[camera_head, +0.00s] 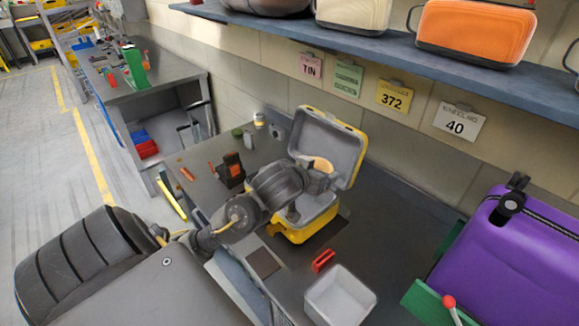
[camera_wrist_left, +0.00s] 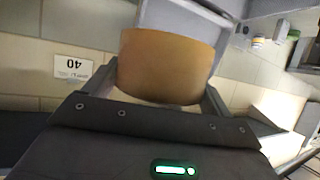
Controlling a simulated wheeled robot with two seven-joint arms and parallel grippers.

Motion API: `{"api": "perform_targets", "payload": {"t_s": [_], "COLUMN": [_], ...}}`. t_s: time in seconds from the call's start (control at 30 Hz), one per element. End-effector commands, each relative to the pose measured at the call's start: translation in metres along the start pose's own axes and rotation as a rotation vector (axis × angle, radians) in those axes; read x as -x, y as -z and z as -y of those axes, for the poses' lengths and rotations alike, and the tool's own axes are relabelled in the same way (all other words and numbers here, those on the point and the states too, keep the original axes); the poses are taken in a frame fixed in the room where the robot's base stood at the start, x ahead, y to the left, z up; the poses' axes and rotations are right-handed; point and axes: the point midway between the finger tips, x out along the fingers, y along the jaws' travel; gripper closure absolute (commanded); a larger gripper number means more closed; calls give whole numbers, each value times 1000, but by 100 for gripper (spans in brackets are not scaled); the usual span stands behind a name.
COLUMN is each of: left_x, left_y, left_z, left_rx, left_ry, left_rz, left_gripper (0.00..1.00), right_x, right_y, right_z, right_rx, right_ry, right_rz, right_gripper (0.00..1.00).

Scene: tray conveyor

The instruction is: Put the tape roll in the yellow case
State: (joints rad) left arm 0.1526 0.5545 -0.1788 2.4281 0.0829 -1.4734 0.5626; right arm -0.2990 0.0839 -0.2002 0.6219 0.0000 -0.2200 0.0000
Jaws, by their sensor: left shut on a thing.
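The yellow case (camera_head: 332,116) stands open on the bench in the head view, with its grey-lined lid raised at the back. My left arm reaches across it, and my left gripper (camera_head: 325,172) is in front of the open lid, above the grey inside. The gripper is shut on the tan tape roll (camera_head: 318,163). In the left wrist view the tape roll (camera_wrist_left: 168,66) fills the space between the two fingers, with the grey lid lining (camera_wrist_left: 190,20) behind it. My arm hides part of the case's inside. My right gripper is in neither view.
A white open bin (camera_head: 340,296) and a red item (camera_head: 323,261) are in front of the case. An orange and black object (camera_head: 231,170) stands to its left. A purple suitcase (camera_head: 500,255) is at the right. A shelf (camera_head: 400,48) with bags runs above.

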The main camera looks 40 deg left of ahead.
Motion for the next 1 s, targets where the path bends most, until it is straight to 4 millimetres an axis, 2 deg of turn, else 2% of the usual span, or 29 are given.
{"api": "perform_targets", "payload": {"t_s": [0.67,1.0], "left_x": [19,41], "left_y": [-15,-24], "left_z": [40,63], "left_rx": [-5,-18], "left_ry": [-2,-44], "left_rz": [3,6], "left_gripper": [43,43], "right_x": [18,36], "right_y": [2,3], "right_z": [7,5], "right_rx": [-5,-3], "right_ry": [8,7], "right_rz": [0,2], "right_gripper": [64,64]}}
